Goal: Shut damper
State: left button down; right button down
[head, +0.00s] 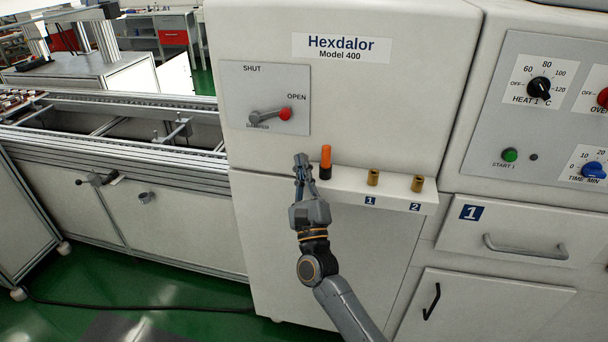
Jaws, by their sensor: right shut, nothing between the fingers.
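The damper lever (270,116) is on a grey plate (238,88) on the front of the Hexdalor machine. Its red knob points right, below the word OPEN; the word SHUT stands higher, at the upper left of the plate. My right gripper (301,160) is shut and empty, below the damper plate and apart from the lever. It is just left of an orange and black handle (326,160) on the ledge; I cannot tell if they touch. My left gripper is not in view.
The white ledge (400,197) sticks out under the plate and carries two brass sockets (373,177), marked 1 and 2. A conveyor (110,134) runs off to the left. A panel with dials (540,88) and a drawer (515,228) are at the right.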

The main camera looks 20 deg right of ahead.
aim_at(269, 116)
jog(key=shift+w+a+r+p, duration=0.15)
jog(key=shift+w+r+p, duration=0.35)
jog(key=shift+w+r, duration=0.35)
jog(key=shift+w+a+r+p, duration=0.1)
jog(key=shift+w+r+p, duration=0.45)
jog(key=shift+r, duration=0.55)
jog(key=shift+w+a+r+p, duration=0.15)
jog(key=shift+w+r+p, duration=0.25)
jog(key=shift+w+r, duration=0.5)
jog(key=shift+r, duration=0.1)
